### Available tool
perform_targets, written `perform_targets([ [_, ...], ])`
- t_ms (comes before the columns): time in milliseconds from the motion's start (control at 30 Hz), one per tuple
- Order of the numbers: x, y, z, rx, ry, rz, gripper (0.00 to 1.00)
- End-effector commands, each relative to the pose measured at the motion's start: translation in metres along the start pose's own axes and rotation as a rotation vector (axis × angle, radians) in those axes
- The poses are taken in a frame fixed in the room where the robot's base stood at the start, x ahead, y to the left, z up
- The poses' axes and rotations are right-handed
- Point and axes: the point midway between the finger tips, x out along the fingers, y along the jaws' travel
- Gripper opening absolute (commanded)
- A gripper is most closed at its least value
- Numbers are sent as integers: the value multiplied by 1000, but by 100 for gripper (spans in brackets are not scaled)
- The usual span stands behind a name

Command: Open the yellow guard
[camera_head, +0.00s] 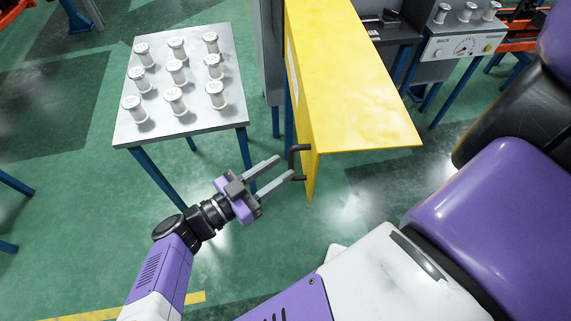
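The yellow guard (353,85) stands in the middle of the view, a large box-like panel with a broad top and a narrow side face. A dark handle (297,161) is fixed on its left side face, near the near lower corner. My gripper (285,170) is open, with two grey fingers pointing right toward the handle. The fingertips are close to the handle; whether they touch it or lie around it I cannot tell.
A grey table (187,112) with blue legs holds several white spindles at the left. A grey machine (462,45) with a dial and more spindles stands at the back right. Green floor (90,230) is clear at the lower left.

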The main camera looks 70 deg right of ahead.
Motion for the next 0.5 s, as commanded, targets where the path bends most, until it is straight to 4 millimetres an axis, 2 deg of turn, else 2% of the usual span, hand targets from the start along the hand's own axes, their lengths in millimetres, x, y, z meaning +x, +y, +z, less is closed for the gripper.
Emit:
perform_targets([
  [100,-21,0,3,0,-2,-2,34],
  [200,-34,-1,2,0,-1,-2,34],
  [333,-44,0,1,0,0,-1,34],
  [500,-47,0,0,0,0,0,34],
])
